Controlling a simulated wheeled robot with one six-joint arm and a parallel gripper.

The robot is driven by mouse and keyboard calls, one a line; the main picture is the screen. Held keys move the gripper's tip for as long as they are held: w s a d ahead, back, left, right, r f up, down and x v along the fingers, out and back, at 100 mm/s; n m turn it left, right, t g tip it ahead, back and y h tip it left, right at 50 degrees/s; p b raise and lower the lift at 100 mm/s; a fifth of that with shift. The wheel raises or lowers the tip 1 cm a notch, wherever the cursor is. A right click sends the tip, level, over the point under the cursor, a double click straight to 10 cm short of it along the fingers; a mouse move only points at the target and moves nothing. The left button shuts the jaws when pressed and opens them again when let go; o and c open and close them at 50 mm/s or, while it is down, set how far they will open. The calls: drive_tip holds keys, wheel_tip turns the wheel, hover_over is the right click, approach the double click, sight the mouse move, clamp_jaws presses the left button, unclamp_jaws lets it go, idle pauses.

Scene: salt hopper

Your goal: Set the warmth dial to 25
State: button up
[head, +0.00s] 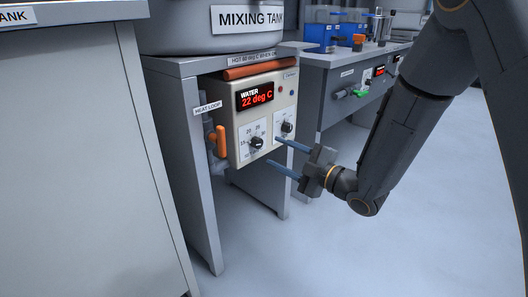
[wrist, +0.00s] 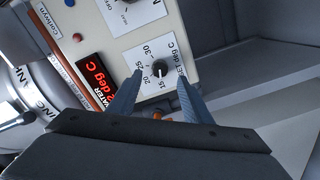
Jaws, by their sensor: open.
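The warmth dial is a small black knob (wrist: 159,67) on a white scale plate marked 15, 20, 25, 30 and "SET deg C" in the wrist view. It also shows low on the cream control box in the head view (head: 256,142). Its pointer is too small to read surely. My gripper (wrist: 160,75) is open, with one blue-grey finger on each side of the dial in the wrist view; contact cannot be told. In the head view my gripper (head: 272,151) reaches in from the right, its fingers at the box front. The red display (head: 256,96) reads WATER 22 deg C.
A second black knob (head: 286,127) sits right of the warmth dial. An orange-handled valve (head: 217,140) is at the box's left, and an orange bar (head: 255,67) runs above it. The mixing tank (head: 210,28) stands on top. Open floor lies to the right.

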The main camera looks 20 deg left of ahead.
sight(260, 144)
drive_tip(key=b+x, duration=0.2)
drive_tip(key=x, duration=0.4)
drive_tip(key=shift+w+a, duration=0.15)
drive_tip(key=shift+a, duration=0.2)
drive_tip(key=shift+c, duration=0.4)
drive_tip(key=c, duration=1)
